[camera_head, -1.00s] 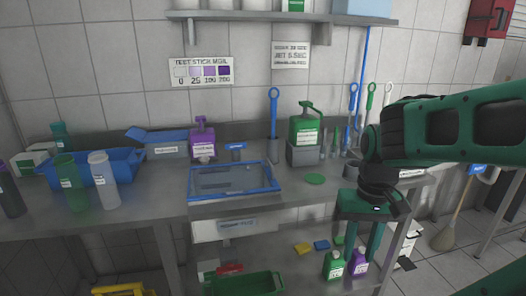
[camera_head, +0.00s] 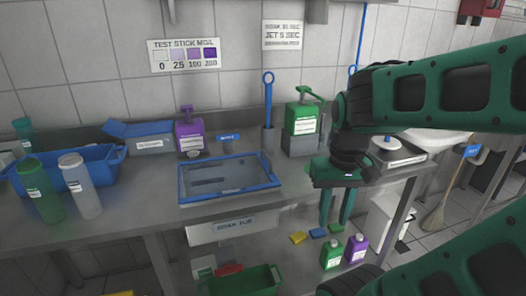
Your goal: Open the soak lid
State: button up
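The soak lid (camera_head: 230,182) is a clear panel in a blue frame. It lies flat and shut over the tub set in the steel counter, above a label that seems to read "SOAK TUB" (camera_head: 235,225). My gripper (camera_head: 335,222) points down to the right of the lid, its two green fingers apart with nothing between them. It is clear of the lid in the picture, near the counter's front edge. Its exact height and depth are hard to tell.
A purple pump bottle (camera_head: 190,135), a blue brush (camera_head: 268,105) and a green pump bottle (camera_head: 303,118) stand behind the lid. A green crate (camera_head: 245,281) and small bottles (camera_head: 332,251) sit below.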

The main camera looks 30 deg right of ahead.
jog(key=w+d+r+n+t+h, duration=0.1)
jog(key=w+r, duration=0.1)
jog(key=w, duration=0.5)
jog(key=w+d+r+n+h, duration=0.1)
jog(key=w+d+r, duration=0.15)
jog(key=w, duration=0.45)
jog(key=n+t+h, duration=0.1)
jog(key=t, duration=0.2)
send_near(266, 154)
jog(key=x, duration=0.7)
jog(key=shift+w+f, duration=0.2)
jog(key=shift+f, duration=0.05)
grip_shut()
